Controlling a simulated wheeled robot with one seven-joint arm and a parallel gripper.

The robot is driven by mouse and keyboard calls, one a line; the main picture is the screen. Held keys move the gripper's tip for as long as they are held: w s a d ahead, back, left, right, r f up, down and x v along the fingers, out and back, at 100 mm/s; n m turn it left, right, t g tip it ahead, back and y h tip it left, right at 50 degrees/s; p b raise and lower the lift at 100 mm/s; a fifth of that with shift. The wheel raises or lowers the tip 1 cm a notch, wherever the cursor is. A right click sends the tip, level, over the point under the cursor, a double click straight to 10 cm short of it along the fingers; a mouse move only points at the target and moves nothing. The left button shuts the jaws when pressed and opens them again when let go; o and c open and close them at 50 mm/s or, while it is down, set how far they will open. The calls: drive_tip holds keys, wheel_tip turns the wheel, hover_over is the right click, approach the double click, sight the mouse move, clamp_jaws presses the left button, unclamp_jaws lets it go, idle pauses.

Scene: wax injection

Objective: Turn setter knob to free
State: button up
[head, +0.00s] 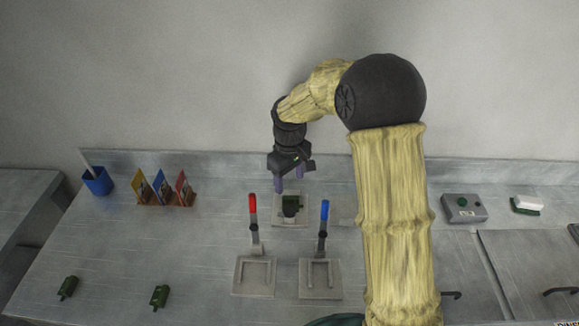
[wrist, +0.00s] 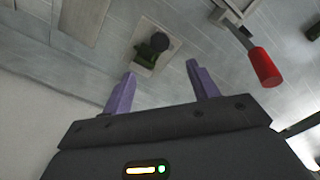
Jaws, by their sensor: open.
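The setter knob is most likely the dark knob (head: 291,204) on a light square plate (head: 291,222) at the middle of the bench, behind two levers. In the wrist view the dark knob (wrist: 160,42) shows beyond the fingers, with a green part beside it. My gripper (head: 292,181) is above and a little behind the knob in the head view, pointing down. Its two purple fingers (wrist: 160,92) are apart with nothing between them, and they do not appear to touch the knob. Which setting the knob is at cannot be read.
A red-handled lever (head: 253,205) and a blue-handled lever (head: 324,212) stand in front, left and right of the knob. A blue cup (head: 97,181), coloured cards in holders (head: 161,190) and a grey button box (head: 464,208) are farther off. The wall (head: 180,80) is close behind.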

wheel_tip(320, 180, up, 5)
drive_tip(key=shift+f, duration=0.1)
idle(0.5)
drive_tip(key=s+d+m, duration=0.2)
drive_tip(key=s+d, duration=0.2)
drive_tip(key=s+d+m+t, duration=0.1)
drive_tip(key=s+d+m, duration=0.1)
drive_tip(key=s+d, duration=0.1)
drive_tip(key=shift+s+d+f, duration=0.1)
drive_tip(key=shift+s+d, duration=0.1)
drive_tip(key=shift+d, duration=0.25)
drive_tip(key=shift+s+d+f, duration=0.1)
drive_tip(key=shift+s+d, duration=0.1)
drive_tip(key=shift+d, duration=0.25)
drive_tip(key=s+d+f+m+t, duration=0.1)
drive_tip(key=s+d+m, duration=0.3)
drive_tip(key=s, duration=0.7)
drive_tip(key=d, duration=0.2)
drive_tip(key=shift+d+f+m+t, duration=0.3)
drive_tip(key=shift+f+m, duration=0.1)
drive_tip(key=shift+w, duration=0.1)
